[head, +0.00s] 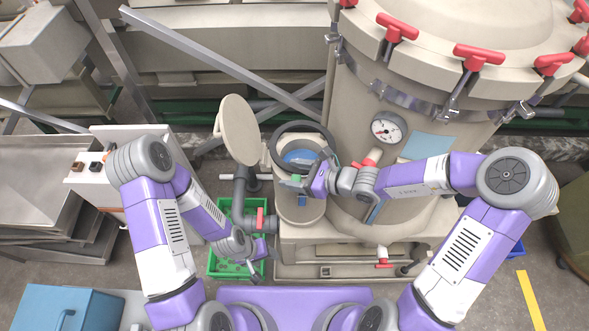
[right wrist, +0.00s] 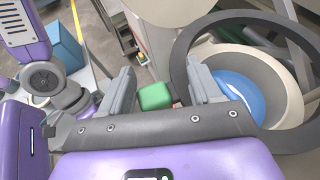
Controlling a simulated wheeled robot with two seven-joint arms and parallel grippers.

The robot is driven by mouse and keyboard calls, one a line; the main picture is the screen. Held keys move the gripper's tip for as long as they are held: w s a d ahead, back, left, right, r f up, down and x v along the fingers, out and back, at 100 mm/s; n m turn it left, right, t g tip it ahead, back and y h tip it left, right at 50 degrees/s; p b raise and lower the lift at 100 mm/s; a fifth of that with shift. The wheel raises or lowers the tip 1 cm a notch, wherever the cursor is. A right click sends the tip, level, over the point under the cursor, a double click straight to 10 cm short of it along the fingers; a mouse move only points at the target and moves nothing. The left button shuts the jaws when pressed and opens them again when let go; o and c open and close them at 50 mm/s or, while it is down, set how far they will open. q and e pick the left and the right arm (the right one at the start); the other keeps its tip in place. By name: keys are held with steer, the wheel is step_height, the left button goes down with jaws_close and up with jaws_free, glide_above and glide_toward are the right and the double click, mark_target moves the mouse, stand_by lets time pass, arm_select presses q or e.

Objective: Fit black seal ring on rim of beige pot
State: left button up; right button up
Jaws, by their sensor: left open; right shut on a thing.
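The beige pot (head: 314,211) stands at the centre of the head view, blue inside its open mouth. Its rim (right wrist: 288,85) also shows in the right wrist view. The black seal ring (head: 325,131) lies over the mouth, offset toward the back; the ring (right wrist: 180,55) frames the rim in the right wrist view. I cannot tell whether they touch. My right gripper (head: 297,182) is shut at the ring's near side, with a small green block (right wrist: 155,97) between its fingers (right wrist: 160,85). Its join to the ring is hidden. My left gripper (head: 262,248) is open, low left of the pot.
A round beige lid (head: 239,130) stands tilted up left of the pot. A green crate (head: 216,262) sits below my left gripper. A large beige vessel (head: 350,100) with red clamps and a gauge (head: 387,128) rises close on the right. A grey pipe (head: 240,190) runs left of the pot.

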steer(key=shift+w+f+b, duration=0.1)
steer(key=shift+f+b, duration=1.5)
steer(key=shift+f, duration=0.6)
steer(key=shift+d, duration=0.1)
steer(key=shift+f+b, duration=0.5)
steer(key=shift+b, duration=0.2)
steer(key=o, duration=1.1)
steer(key=shift+d, duration=0.15)
